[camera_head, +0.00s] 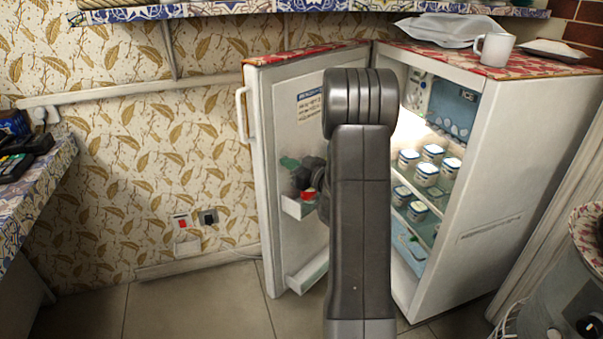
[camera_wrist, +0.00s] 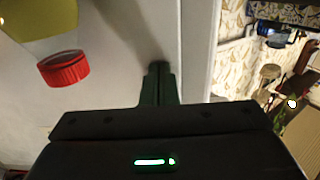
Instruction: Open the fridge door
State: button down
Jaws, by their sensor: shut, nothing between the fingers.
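The white fridge (camera_head: 490,190) stands at the right, and its door (camera_head: 275,170) stands wide open, swung to the left. The white door handle (camera_head: 241,115) is on the door's outer edge. In the head view my arm covers part of the opening and the door's inner side, and my fingers are hidden. In the wrist view my gripper (camera_wrist: 159,68) is shut and empty, with its fingertips at the pale inner face of the door (camera_wrist: 145,35), near its free edge. Whether they touch it I cannot tell.
Door shelves (camera_head: 298,207) hold a red-capped item, and a red cap (camera_wrist: 63,69) is left of my fingers. Several jars (camera_head: 426,172) stand on the fridge shelves. A mug (camera_head: 494,49) is on top. A tiled counter (camera_head: 45,180) is at left; floor before the wall is clear.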

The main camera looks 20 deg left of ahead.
jog(key=shift+w+a, duration=0.2)
jog(key=shift+a, duration=0.3)
jog(key=w+a+m+t+h+b, duration=0.2)
jog(key=w+a+m+t+b, duration=0.1)
jog(key=a, duration=0.7)
jog(key=shift+w+a+t, duration=0.4)
jog(key=shift+w+t, duration=0.2)
jog(key=shift+w, duration=0.6)
